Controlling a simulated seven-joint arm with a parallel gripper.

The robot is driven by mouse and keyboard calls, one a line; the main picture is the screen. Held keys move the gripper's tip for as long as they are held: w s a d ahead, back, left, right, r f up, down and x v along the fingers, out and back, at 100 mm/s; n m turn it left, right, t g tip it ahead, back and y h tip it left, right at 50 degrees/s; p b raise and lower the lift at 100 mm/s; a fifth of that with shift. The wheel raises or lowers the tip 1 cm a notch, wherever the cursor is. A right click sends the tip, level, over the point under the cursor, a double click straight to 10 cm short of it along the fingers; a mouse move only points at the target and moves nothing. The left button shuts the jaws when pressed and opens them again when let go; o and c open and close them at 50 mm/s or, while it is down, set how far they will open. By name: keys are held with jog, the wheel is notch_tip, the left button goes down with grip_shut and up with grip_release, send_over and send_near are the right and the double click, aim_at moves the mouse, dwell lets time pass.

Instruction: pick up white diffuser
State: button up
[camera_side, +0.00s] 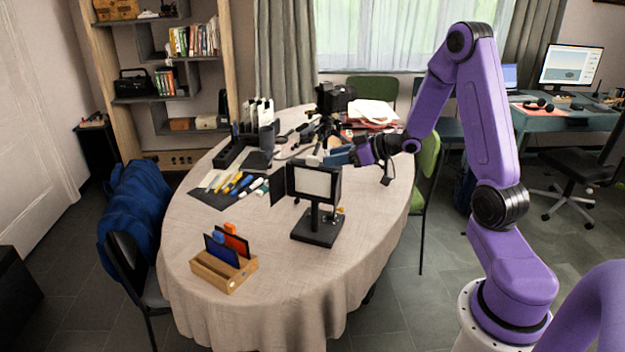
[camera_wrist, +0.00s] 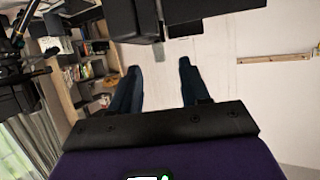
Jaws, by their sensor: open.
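A white panel (camera_side: 313,183), which looks like the diffuser, sits upright in a black frame on a black stand (camera_side: 317,233) near the middle of the table. A dark flap stands out at its left. My gripper (camera_side: 385,178) is to the right of the panel and apart from it, above the table's right side. In the wrist view my gripper (camera_wrist: 158,68) has its two fingers spread with nothing between them. Dark blocky shapes (camera_wrist: 140,20) show beyond the fingertips at the top; the white panel's face cannot be made out there.
A wooden holder (camera_side: 222,273) with red-orange and blue plates stands at the table's front left. Pens and markers on a dark mat (camera_side: 213,199) lie at left. A black camera (camera_side: 334,98) and papers (camera_side: 372,112) are behind. The tablecloth (camera_side: 290,290) is clear at the front.

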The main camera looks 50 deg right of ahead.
aim_at(318, 158)
jog(key=shift+r+x, duration=0.1)
jog(key=shift+x, duration=1.35)
jog(key=shift+r+x, duration=0.15)
jog(key=shift+x, duration=1.25)
jog(key=shift+w, duration=0.1)
jog(key=shift+c, duration=0.4)
grip_shut()
